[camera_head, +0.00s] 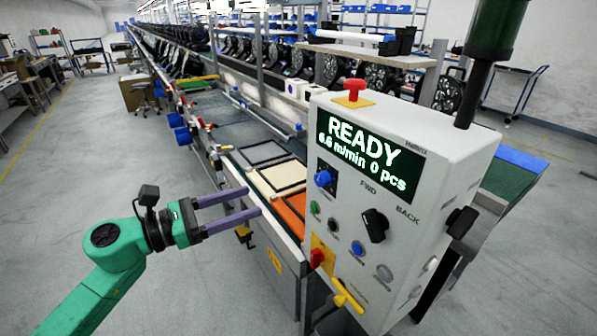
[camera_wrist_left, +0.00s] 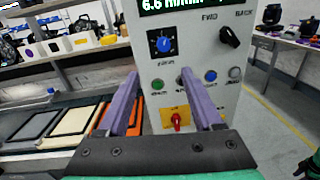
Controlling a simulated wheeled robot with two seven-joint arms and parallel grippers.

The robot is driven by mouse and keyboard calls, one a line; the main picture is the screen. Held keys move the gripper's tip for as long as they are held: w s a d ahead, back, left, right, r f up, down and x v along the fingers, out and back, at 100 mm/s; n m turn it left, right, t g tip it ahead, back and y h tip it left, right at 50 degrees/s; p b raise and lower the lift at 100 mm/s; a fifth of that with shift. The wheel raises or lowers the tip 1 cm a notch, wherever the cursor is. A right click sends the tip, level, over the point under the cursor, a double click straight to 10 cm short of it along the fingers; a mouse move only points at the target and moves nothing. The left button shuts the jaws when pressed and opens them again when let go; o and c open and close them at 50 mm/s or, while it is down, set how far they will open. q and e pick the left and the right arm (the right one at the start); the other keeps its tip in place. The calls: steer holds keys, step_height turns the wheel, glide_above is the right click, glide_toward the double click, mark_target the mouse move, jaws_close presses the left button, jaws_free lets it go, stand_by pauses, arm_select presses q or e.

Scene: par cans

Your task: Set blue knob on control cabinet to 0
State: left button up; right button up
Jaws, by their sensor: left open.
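The control cabinet (camera_head: 405,130) is a white box at the right of the head view. Its screen (camera_head: 362,153) reads "READY 6.6 m/min 0 pcs". The blue knob (camera_head: 323,178) sits below the screen's left end on a dark square dial plate. The knob also shows in the left wrist view (camera_wrist_left: 163,44), above and between my fingers; its exact setting is too small to read. My left gripper (camera_head: 254,202) is open and empty, left of the cabinet and apart from it, its purple fingers pointing toward the panel. My right gripper is not in view.
Near the knob are a black selector (camera_head: 375,225), several push buttons, a red switch on a yellow plate (camera_wrist_left: 175,119) and a red top button (camera_head: 354,88). A conveyor (camera_head: 222,133) with framed panels runs behind my left gripper. The left floor is open.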

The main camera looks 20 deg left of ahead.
arm_select(q)
steer(key=p, duration=0.2)
glide_toward(318, 181)
steer(key=x, duration=0.1)
steer(key=p+x, duration=0.1)
steer(key=x, duration=0.1)
steer(key=p+x, duration=0.1)
steer(key=shift+w+a+r, duration=0.1)
steer(key=shift+w+r, duration=0.25)
steer(key=x, duration=0.1)
steer(key=p+x, duration=0.2)
steer(key=shift+d+f, duration=0.25)
steer(key=shift+d, duration=0.15)
steer(key=shift+w+d+f, duration=0.1)
steer(key=shift+w, duration=0.05)
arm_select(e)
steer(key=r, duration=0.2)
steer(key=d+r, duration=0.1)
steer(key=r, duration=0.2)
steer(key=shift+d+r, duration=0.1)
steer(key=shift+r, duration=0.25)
arm_select(q)
steer(key=c, duration=1)
jaws_close()
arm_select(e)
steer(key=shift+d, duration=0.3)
